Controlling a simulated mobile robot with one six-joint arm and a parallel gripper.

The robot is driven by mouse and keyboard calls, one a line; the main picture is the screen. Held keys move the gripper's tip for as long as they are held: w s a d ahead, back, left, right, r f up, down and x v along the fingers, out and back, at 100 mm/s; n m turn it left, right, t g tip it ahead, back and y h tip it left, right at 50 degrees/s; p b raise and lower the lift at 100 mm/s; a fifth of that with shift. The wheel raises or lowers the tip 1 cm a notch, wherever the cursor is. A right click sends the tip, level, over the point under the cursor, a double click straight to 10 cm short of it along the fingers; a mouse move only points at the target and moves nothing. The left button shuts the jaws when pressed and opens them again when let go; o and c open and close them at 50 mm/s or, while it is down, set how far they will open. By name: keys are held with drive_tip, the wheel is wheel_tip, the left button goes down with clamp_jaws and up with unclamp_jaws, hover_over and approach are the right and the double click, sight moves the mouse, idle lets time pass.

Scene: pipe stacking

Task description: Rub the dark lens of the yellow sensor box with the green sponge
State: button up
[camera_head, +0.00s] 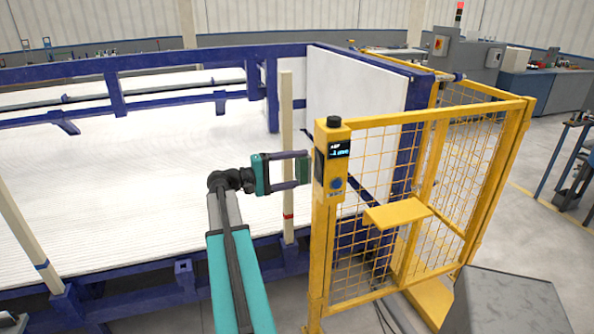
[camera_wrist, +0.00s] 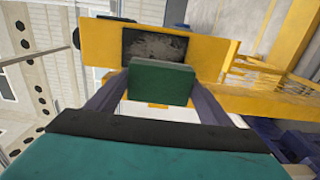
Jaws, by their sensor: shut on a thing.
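The yellow sensor box (camera_head: 333,160) stands on top of a yellow fence post in the head view, with a small lit display and a blue button. In the wrist view the yellow box (camera_wrist: 208,58) shows its dark lens (camera_wrist: 155,45), a black rectangle with greyish smears. My gripper (camera_head: 306,169) is shut on the green sponge (camera_wrist: 161,82). The sponge lies just in front of the lens's lower edge and hides part of it. In the head view the sponge (camera_head: 304,170) is at the left side of the box. I cannot tell whether it touches the lens.
A yellow mesh fence (camera_head: 430,180) with a small yellow shelf (camera_head: 397,213) is right of the box. A pale upright post (camera_head: 287,150) stands close by my gripper. A blue frame (camera_head: 190,62) surrounds a white ribbed bed (camera_head: 110,170) on the left.

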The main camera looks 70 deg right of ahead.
sight(318, 171)
drive_tip(key=shift+x, duration=0.9)
idle(0.9)
drive_tip(key=shift+s+a+b, duration=0.2)
drive_tip(key=shift+s+a, duration=0.35)
drive_tip(key=shift+a, duration=0.2)
drive_tip(key=shift+s+a+b, duration=0.15)
drive_tip(key=shift+s+a, duration=0.35)
drive_tip(key=shift+a, duration=0.2)
drive_tip(key=shift+s+a, duration=1.25)
drive_tip(key=shift+r, duration=0.1)
drive_tip(key=shift+w+r, duration=0.1)
drive_tip(key=shift+r, duration=0.65)
